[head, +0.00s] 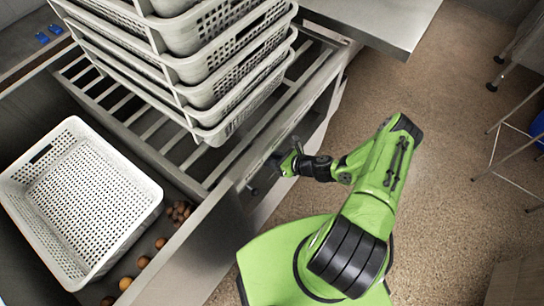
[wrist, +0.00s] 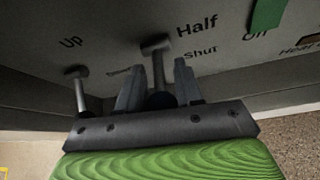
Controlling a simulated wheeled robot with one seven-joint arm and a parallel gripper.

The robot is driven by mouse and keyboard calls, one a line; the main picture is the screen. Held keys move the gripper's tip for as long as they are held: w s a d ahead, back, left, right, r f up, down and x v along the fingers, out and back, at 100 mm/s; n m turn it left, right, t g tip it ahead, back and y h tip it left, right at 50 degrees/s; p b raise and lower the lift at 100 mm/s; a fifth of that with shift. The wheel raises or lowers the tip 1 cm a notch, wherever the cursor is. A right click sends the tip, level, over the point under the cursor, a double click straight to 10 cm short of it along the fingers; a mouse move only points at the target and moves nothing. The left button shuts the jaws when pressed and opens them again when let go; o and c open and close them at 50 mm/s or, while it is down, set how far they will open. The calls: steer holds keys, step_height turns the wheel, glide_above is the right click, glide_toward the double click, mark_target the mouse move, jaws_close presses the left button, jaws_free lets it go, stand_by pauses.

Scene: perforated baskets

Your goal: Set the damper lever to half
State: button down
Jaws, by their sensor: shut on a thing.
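In the wrist view, the damper lever (wrist: 157,62) is a dark metal rod with a wide end. It stands out from a grey panel beside the printed words "Half" and "Shut", with its end just left of "Half". My gripper (wrist: 158,84) has one finger on each side of the rod and is shut on it. The lever's exact setting cannot be told. In the head view my gripper (head: 288,163) is at the grey side panel of the counter, and the lever is hidden there.
A second lever (wrist: 79,90) stands left of my gripper, below the word "Up". A green strip (wrist: 269,14) is at the upper right. A white perforated basket (head: 75,200) sits in the trough, and stacked baskets (head: 215,75) stand on the rack.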

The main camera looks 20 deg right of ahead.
stand_by(0.3)
steer(key=c, duration=0.8)
jaws_free()
steer(key=shift+c, duration=0.2)
steer(key=shift+s, duration=0.1)
steer(key=p+v, duration=0.3)
steer(key=v, duration=1.2)
steer(key=shift+s+d+r, duration=0.15)
steer(key=shift+s+d, duration=0.05)
steer(key=shift+s, duration=0.05)
